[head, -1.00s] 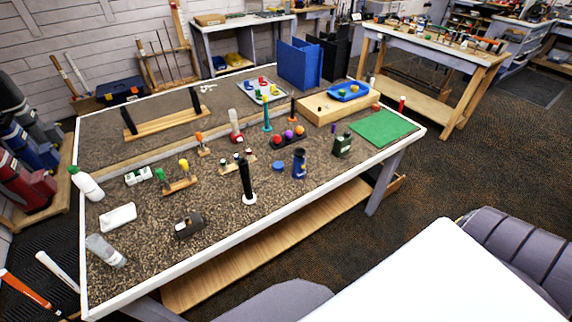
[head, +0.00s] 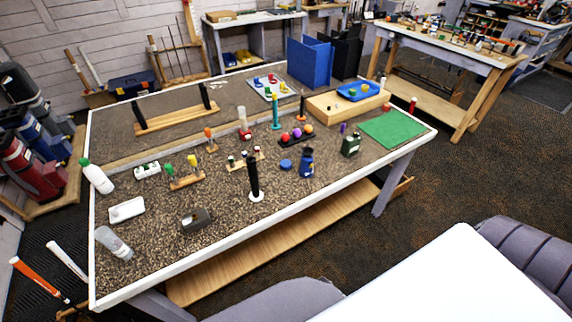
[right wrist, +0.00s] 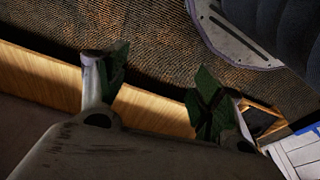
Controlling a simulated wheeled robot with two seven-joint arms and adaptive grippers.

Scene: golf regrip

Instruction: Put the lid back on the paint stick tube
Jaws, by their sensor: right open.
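A small dark blue tube (head: 306,164) with a pale label stands upright near the front right of the speckled workbench (head: 150,255). A round blue lid (head: 286,164) lies flat on the bench just to its left, apart from it. These look like the paint stick tube and its lid; the tube's top is too small to make out. My right gripper (right wrist: 160,88) shows in the right wrist view with its two dark green fingers apart and nothing between them. It hangs over the floor and a wooden shelf, away from both items. My left gripper is in neither view.
A black grip on a white base (head: 254,180) stands front left of the lid. A dark green can (head: 351,144) stands right of the tube, and a rack of coloured balls (head: 296,136) lies behind. A green mat (head: 398,130) covers the right end.

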